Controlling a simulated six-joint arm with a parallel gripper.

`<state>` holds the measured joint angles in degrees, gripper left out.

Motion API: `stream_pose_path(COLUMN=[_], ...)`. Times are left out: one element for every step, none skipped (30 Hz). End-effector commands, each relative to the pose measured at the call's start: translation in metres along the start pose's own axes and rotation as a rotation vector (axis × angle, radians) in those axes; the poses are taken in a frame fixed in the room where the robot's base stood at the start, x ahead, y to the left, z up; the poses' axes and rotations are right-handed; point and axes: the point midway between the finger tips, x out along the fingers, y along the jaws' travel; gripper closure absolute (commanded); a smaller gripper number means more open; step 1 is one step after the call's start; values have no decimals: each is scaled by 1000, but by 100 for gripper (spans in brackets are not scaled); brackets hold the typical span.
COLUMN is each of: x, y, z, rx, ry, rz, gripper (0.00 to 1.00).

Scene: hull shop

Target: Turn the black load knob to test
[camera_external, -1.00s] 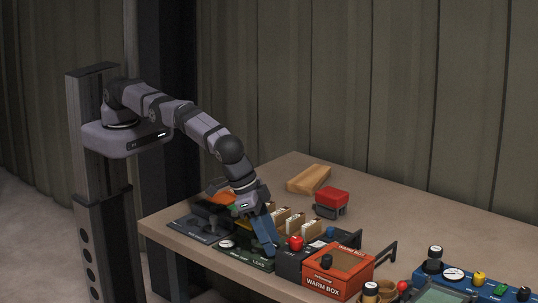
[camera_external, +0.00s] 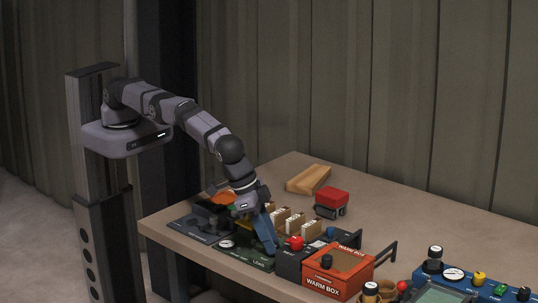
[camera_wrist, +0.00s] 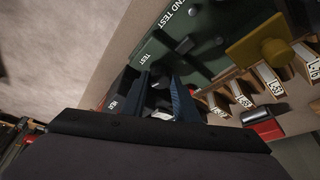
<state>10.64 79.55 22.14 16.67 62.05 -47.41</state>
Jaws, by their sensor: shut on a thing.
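The dark green test panel (camera_external: 240,256) lies near the table's front left, and fills the upper middle of the wrist view (camera_wrist: 210,63). My gripper (camera_external: 268,245) reaches down onto its right part, blue fingers low by the panel. In the wrist view my gripper (camera_wrist: 162,85) is shut on the black load knob (camera_wrist: 161,82), which is mostly hidden between the fingers. A white TEST label (camera_wrist: 145,59) shows just beyond the fingertips. Which way the knob points cannot be told. In the external view the fingers hide the knob.
An orange warm box (camera_external: 325,285) and a red knob (camera_external: 295,243) stand right of my gripper. A wooden trough (camera_external: 309,179) lies farther back.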

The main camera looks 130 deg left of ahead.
Motion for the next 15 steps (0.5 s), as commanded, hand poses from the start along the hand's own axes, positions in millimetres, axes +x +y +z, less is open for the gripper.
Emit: stream_pose_path(x=[0, 0, 0, 0, 0, 0, 0, 0, 0, 1, 0, 0, 0, 0, 1], y=[-2, -2, -2, -2, -2, -2, -2, -2, -2, -2, -2, -2, -2, -2, -2], z=[0, 0, 0, 0, 0, -1, -1, -1, -1, -1, -1, -1, -1, -1, -1], rx=[8, 13, 21, 27, 33, 42, 50, 58, 68, 77, 86, 98, 108, 117, 131], ry=[-2, -1, -2, -2, -2, -2, -2, -2, -2, -2, -2, -2, -1, -1, -3], rz=[-1, 2, 5, 7, 10, 14, 17, 20, 25, 28, 31, 36, 40, 45, 50], gripper=[95, 95, 95, 95, 95, 95, 95, 95, 95, 95, 95, 95, 95, 95, 95])
